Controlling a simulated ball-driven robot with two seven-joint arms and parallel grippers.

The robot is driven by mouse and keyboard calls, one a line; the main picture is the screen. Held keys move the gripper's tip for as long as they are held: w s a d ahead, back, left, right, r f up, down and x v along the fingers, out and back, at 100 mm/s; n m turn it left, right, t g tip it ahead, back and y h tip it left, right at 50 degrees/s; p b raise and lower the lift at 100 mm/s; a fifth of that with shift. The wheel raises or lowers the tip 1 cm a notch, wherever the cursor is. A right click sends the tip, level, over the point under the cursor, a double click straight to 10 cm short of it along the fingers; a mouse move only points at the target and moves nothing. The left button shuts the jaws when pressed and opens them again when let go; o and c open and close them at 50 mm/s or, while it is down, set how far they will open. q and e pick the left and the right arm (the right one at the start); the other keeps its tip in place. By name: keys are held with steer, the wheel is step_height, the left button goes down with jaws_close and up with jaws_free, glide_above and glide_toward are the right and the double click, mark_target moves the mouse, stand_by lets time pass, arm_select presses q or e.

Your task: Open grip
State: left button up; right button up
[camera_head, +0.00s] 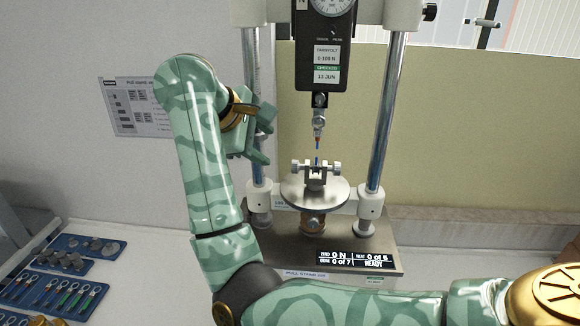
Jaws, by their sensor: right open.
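My right gripper (264,137) is open and empty, its two fingers apart and pointing right. It is left of the tester's load line, beside the left column. The force gauge (322,50) hangs at the top of the test stand. The piece reaches down to a lower grip (316,172) with side screws, on a round plate (300,193). Whether the lower grip's jaws touch the piece is too small to tell. My left gripper is out of view.
Two steel columns (382,120) flank the grips. The base display (350,257) reads 0 N and READY. Blue trays (84,247) with small parts and coloured-handled tools lie at the lower left. A notice (138,105) is on the wall. My right forearm crosses the front.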

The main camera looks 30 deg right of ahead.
steer(key=x, duration=1.3)
steer(key=c, duration=1)
